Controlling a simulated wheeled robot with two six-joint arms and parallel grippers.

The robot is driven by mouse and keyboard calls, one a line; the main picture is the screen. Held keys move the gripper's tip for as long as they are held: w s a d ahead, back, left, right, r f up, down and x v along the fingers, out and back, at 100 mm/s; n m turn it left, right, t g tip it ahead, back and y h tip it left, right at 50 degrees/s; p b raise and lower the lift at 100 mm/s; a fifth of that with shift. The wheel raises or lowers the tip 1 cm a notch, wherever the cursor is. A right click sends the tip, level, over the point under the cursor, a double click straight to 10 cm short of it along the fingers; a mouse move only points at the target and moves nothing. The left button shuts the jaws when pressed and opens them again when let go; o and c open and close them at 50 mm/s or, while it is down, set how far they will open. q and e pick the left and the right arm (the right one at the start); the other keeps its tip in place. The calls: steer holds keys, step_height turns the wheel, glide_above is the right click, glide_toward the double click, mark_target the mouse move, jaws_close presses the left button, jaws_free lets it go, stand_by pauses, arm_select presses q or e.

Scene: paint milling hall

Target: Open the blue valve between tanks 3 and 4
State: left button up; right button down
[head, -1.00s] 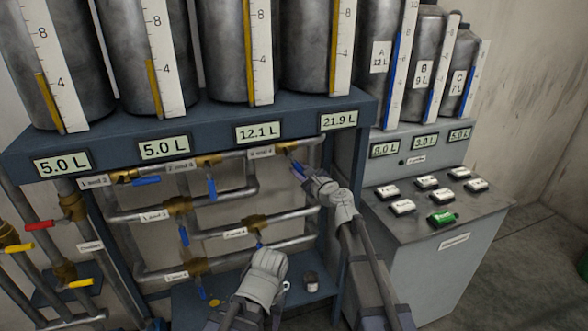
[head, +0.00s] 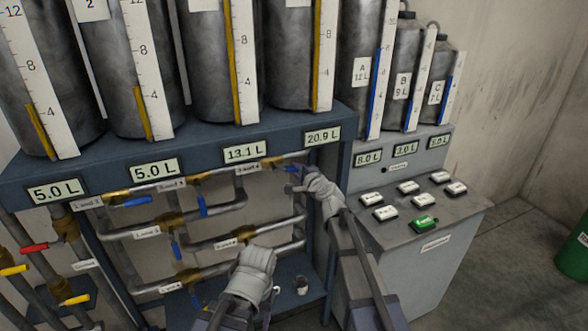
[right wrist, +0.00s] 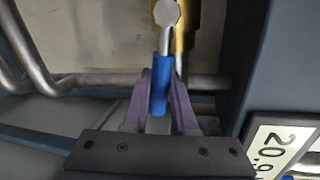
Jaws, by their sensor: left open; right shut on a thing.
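The blue valve handle (head: 292,168) between tanks 3 and 4 sits on the upper pipe, below the two right-hand tank displays. My right gripper (head: 293,186) is at this handle. In the right wrist view the blue handle (right wrist: 160,84) lies between the two purple fingers of my right gripper (right wrist: 160,92), which is shut on it; there it looks roughly in line with the brass valve body (right wrist: 184,22). Display 3 (head: 245,151) reads 13.1 L and display 4 (head: 322,136) reads 20.9 L. My left gripper (head: 255,268) is open, low before the pipes; its fingertips are unclear.
Other blue valve handles (head: 202,205) hang close by on the pipes. Red (head: 34,247) and yellow handles (head: 14,270) are at the left. A control console (head: 440,215) with several buttons stands at the right. A small cup (head: 302,285) stands on the lower shelf.

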steer(key=shift+r+n+h+p, duration=0.3)
steer(key=shift+r+n+p, duration=0.15)
steer(key=shift+r+n, duration=0.3)
steer(key=shift+d+f, duration=0.1)
steer(key=c, duration=0.7)
jaws_free()
steer(key=p+v, duration=0.1)
steer(key=v, duration=0.6)
steer(key=shift+s+p, duration=0.3)
steer(key=shift+s, duration=0.1)
